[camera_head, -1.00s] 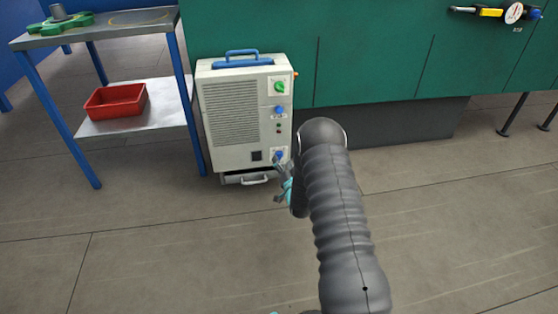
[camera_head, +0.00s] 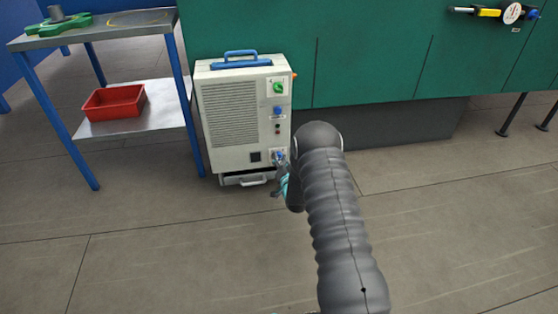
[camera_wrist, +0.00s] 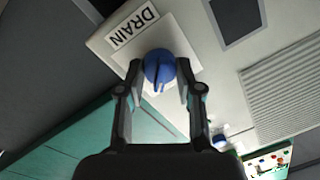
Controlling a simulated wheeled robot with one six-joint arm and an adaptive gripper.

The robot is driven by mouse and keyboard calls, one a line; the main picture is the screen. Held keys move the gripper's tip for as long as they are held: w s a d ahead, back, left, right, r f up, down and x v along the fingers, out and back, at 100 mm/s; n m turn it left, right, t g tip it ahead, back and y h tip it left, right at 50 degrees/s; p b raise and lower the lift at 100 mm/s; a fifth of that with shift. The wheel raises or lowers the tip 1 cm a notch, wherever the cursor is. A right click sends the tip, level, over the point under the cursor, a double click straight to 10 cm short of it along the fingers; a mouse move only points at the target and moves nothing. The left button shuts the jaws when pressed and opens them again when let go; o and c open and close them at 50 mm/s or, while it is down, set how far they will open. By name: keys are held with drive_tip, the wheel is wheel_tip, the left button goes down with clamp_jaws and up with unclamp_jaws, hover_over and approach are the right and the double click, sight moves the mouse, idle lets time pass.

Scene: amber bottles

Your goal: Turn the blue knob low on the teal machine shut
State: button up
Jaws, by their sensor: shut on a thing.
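A blue knob (camera_wrist: 158,67) with a dark line across its face sits on a pale plate beside a DRAIN label (camera_wrist: 132,27). In the head view the knob (camera_head: 280,155) is low on the right of a pale grey cabinet (camera_head: 243,118), which stands in front of the teal machine (camera_head: 375,60). My gripper (camera_wrist: 159,72) has one fingertip on each side of the knob and is shut on it. In the head view my gripper (camera_head: 281,165) partly covers the knob, and my arm comes in from the lower right.
The cabinet also carries a green knob (camera_head: 278,87), another blue knob (camera_head: 277,110), a blue top handle (camera_head: 241,60) and a low drawer (camera_head: 247,179). A cart (camera_head: 150,126) with a red bin (camera_head: 114,101) stands left. The floor in front is clear.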

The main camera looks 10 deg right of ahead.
drive_tip(key=shift+a+r+n+g+h, duration=0.15)
drive_tip(key=shift+n+h, duration=0.1)
drive_tip(key=shift+n, duration=2.6)
drive_tip(key=shift+a+n+g+h, duration=0.1)
drive_tip(key=shift+n+h, duration=0.2)
drive_tip(key=shift+n, duration=2.5)
drive_tip(key=shift+a+r+n+g+h, duration=0.15)
drive_tip(key=shift+n+h, duration=0.1)
drive_tip(key=shift+n, duration=2.6)
drive_tip(key=shift+f, duration=0.1)
drive_tip(key=o, duration=1.2)
drive_tip(key=shift+c, duration=0.2)
drive_tip(key=shift+d, duration=0.1)
drive_tip(key=shift+s, duration=0.1)
drive_tip(key=s, duration=1.1)
drive_tip(key=shift+s+r, duration=0.4)
drive_tip(key=shift+r, duration=0.05)
